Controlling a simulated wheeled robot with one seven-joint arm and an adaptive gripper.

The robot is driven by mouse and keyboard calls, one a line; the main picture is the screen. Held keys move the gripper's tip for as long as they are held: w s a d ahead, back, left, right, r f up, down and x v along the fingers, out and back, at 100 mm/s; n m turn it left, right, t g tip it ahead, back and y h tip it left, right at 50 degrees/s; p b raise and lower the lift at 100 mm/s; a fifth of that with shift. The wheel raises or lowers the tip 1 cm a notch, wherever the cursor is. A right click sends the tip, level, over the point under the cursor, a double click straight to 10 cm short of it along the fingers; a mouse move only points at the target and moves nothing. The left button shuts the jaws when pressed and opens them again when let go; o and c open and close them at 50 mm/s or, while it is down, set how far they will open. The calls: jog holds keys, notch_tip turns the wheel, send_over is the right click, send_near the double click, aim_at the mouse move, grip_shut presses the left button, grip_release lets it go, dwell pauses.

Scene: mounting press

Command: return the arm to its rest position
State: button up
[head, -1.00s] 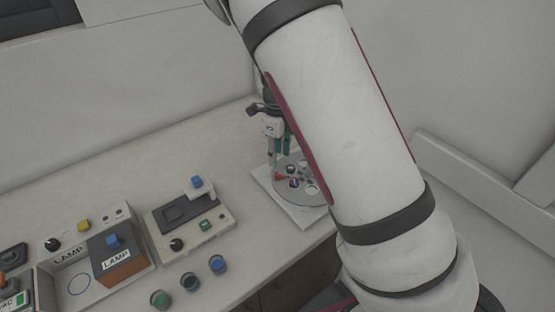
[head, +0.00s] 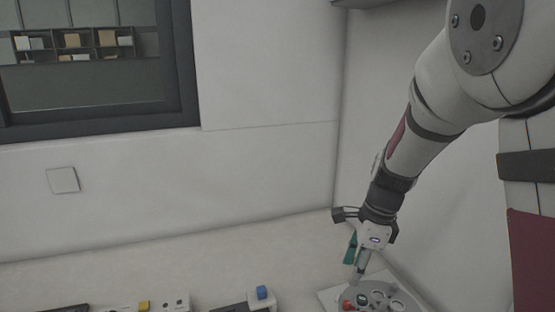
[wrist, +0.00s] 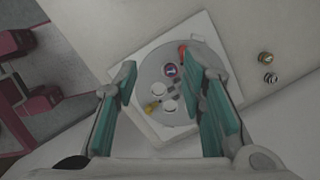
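My arm comes in from the upper right of the head view and bends down to the bench. My gripper (head: 356,264) hangs low over a grey round disc (head: 374,286) with holes, at the bottom edge. In the wrist view my gripper (wrist: 164,78) is open, its two teal-padded fingers wide apart with nothing held between them. The disc (wrist: 150,72) shows beyond and between the fingers, on a white square base (wrist: 128,58). A red piece, a dark round piece with a coloured top and a yellow piece are on the disc.
Control boxes with a blue button (head: 262,292) and a yellow button (head: 144,305) are cut off at the bottom. Two small round caps (wrist: 265,57) stand on the bench right of the disc in the wrist view. A wall and window (head: 90,60) rise behind the bench.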

jog(key=s+r+n+t+h, duration=0.1)
jog(key=s+r+n+t, duration=0.1)
jog(key=s+r+n, duration=0.5)
jog(key=s+d+r+n+t, duration=0.1)
jog(key=s+r+n+t, duration=0.1)
jog(key=s+r+n, duration=0.6)
jog(key=s+n, duration=0.5)
jog(key=s, duration=0.2)
jog(key=shift+s+d+r+n+h, duration=0.15)
jog(key=shift+d+n+h, duration=0.15)
jog(key=shift+n+h, duration=0.1)
